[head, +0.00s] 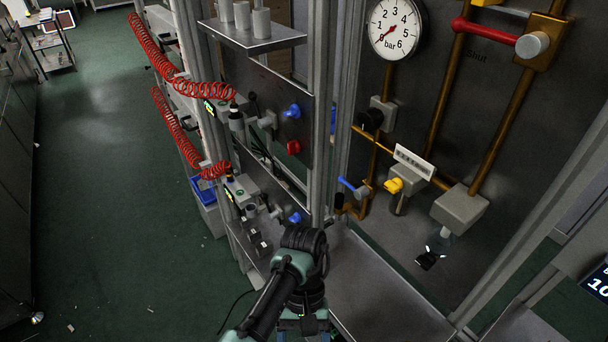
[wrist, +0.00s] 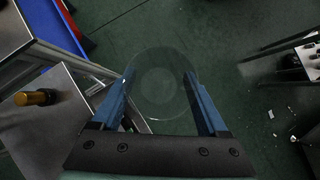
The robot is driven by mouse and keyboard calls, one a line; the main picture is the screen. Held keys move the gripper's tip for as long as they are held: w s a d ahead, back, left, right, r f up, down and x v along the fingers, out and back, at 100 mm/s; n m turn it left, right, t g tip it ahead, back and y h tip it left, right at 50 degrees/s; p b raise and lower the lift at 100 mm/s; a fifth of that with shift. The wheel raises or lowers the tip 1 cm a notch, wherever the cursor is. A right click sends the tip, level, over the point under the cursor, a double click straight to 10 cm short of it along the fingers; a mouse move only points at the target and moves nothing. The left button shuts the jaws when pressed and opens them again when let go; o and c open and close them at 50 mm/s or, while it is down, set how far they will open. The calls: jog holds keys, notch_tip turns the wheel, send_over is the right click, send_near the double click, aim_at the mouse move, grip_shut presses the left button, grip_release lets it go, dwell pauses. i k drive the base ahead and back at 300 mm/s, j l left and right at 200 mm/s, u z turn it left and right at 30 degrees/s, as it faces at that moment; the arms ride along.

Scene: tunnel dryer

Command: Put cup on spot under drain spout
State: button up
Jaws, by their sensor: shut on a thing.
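My gripper shows in the wrist view (wrist: 160,95) with its two blue fingers on either side of a clear, round cup (wrist: 163,84), seen through to the green floor. In the head view only part of my arm and wrist shows at the bottom centre, and the cup cannot be made out. A short dark spout (head: 339,203) sits by a blue-handled valve (head: 354,188) at the lower left of the pipe panel. A metal shelf (head: 385,290) lies below it. I cannot make out a marked spot on the shelf.
A brass fitting with a dark end (wrist: 36,97) shows against grey metal at left in the wrist view. A yellow-handled valve (head: 396,186) and a grey block (head: 459,208) are right of the spout. An upright post (head: 322,110) stands left of the panel.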

aim_at(408, 304)
jog(key=u, duration=1.7)
jog(key=j+u, duration=0.15)
jog(key=u, duration=0.35)
jog(key=i+j+u, duration=0.1)
jog(key=u, duration=0.35)
jog(key=j+u, duration=0.1)
jog(key=u, duration=0.4)
jog(key=i+j+u, duration=0.2)
jog(key=u, duration=0.2)
jog(key=i+u, duration=0.7)
jog(key=u, duration=0.15)
jog(key=i+l, duration=0.1)
jog(key=i, duration=0.4)
jog(key=u, duration=0.05)
